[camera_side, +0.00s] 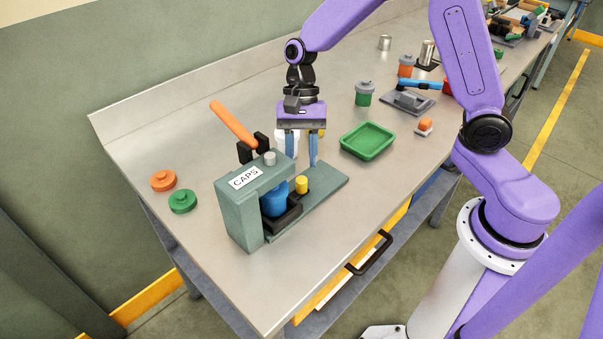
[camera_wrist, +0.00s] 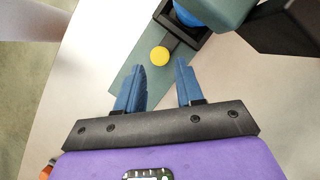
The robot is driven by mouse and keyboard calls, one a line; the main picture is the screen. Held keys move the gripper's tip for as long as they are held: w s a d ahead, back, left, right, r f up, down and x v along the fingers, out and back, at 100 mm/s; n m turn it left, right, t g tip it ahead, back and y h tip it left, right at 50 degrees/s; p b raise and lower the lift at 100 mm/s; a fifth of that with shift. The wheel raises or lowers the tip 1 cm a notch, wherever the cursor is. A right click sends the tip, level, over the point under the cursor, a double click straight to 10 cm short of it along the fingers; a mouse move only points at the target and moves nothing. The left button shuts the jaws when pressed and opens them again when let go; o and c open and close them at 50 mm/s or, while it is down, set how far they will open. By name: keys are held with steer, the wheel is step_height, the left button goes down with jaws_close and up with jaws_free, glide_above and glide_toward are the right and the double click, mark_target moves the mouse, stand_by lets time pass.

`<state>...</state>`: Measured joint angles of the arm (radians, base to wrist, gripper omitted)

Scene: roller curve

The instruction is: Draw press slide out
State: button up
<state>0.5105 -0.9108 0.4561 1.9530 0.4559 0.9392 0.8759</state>
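The press (camera_side: 238,205) is a grey-green block labelled CAPS, with an orange lever (camera_side: 234,124) tilted up to the left. Its black slide (camera_side: 284,221) sits inside the press opening and carries a blue piece (camera_side: 273,198). A yellow knob (camera_side: 301,185) stands at the slide's outer end, over the press's flat base plate (camera_side: 325,191). My gripper (camera_side: 301,161) is open and empty, its blue fingers pointing down above the knob. In the wrist view the knob (camera_wrist: 159,57) shows between and just beyond the open fingertips (camera_wrist: 160,66), apart from both.
Orange (camera_side: 163,180) and green (camera_side: 182,201) caps lie left of the press. A green tray (camera_side: 367,141) lies to the right, with a green jar (camera_side: 365,94) behind it. A white item and a yellow item behind my fingers are partly hidden. The front bench top is clear.

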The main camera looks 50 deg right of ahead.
mark_target(302, 177)
steer(key=shift+x, duration=2.4)
steer(key=shift+d, duration=0.1)
jaws_close()
